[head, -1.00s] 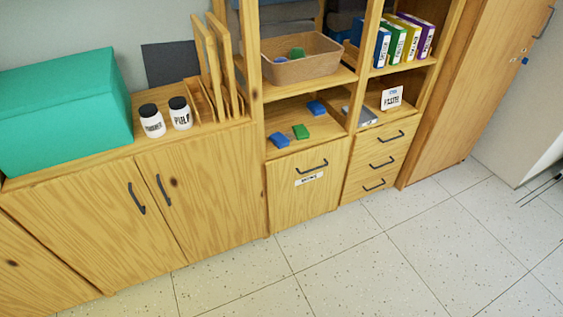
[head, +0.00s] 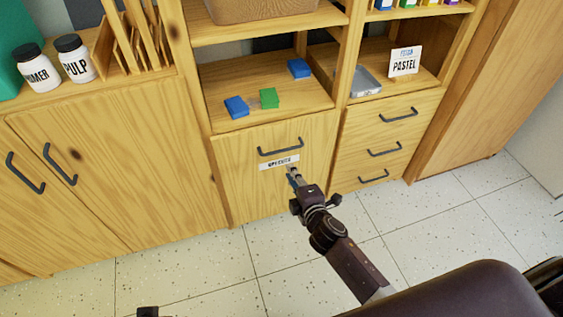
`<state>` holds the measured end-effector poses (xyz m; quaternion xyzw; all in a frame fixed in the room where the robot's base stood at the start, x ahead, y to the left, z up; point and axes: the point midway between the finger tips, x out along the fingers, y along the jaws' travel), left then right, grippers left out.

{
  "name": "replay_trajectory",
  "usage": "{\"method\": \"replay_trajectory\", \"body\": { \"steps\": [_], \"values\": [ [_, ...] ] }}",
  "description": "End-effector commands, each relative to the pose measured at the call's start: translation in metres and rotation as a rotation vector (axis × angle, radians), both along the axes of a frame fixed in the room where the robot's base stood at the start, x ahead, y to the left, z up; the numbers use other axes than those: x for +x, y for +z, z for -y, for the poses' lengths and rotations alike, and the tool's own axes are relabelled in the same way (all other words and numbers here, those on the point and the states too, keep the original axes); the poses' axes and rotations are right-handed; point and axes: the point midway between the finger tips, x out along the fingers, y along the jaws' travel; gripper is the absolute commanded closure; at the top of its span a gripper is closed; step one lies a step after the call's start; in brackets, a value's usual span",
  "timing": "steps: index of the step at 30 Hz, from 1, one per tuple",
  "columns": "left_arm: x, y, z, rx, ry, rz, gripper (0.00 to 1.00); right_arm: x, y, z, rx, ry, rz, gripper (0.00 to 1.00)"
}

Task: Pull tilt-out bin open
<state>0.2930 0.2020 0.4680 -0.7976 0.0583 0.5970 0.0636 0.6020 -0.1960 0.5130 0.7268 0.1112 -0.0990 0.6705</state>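The tilt-out bin (head: 240,185) has a wooden front panel low in the middle of the cabinet row and looks closed, flush with its frame. Its dark bar handle (head: 279,148) runs across the upper part, above a white label (head: 279,163) that is partly hard to read. My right gripper (head: 293,173) is in front of the panel, just below the handle in the picture, and covers part of the panel. Its fingers look narrow from here, and I cannot tell their gap or any contact. A small dark piece at the bottom edge may be my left gripper (head: 147,312).
Blue and green blocks (head: 268,98) lie on the shelf above the bin. Three drawers (head: 382,151) with handles are to its right. Double cupboard doors (head: 120,175) and white jars (head: 75,60) are to its left. Tiled floor (head: 210,275) in front is clear.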

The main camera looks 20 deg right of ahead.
Motion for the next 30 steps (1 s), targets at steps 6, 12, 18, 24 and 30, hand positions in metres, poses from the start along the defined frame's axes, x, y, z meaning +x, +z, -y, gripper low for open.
{"method": "replay_trajectory", "body": {
  "steps": [6, 12, 18, 24, 30],
  "values": [
    [-0.006, 0.02, -0.001, 0.0, 0.002, 0.016, 0.6, 0.016, 0.029, -0.003, -0.08, 0.025, 0.091, 0.85],
    [-0.011, 0.039, -0.002, -0.001, 0.002, 0.027, 0.6, 0.04, 0.027, -0.004, -0.084, 0.026, 0.097, 0.85],
    [-0.011, 0.031, -0.002, -0.001, 0.003, 0.025, 0.6, 0.071, 0.019, -0.006, -0.081, 0.026, 0.095, 0.85],
    [-0.011, 0.026, -0.002, -0.001, 0.003, 0.026, 0.6, 0.088, 0.016, -0.006, -0.081, 0.026, 0.093, 0.85],
    [-0.011, 0.027, -0.002, -0.001, 0.002, 0.026, 0.6, 0.091, 0.016, -0.006, -0.08, 0.026, 0.093, 0.85]
  ]
}}
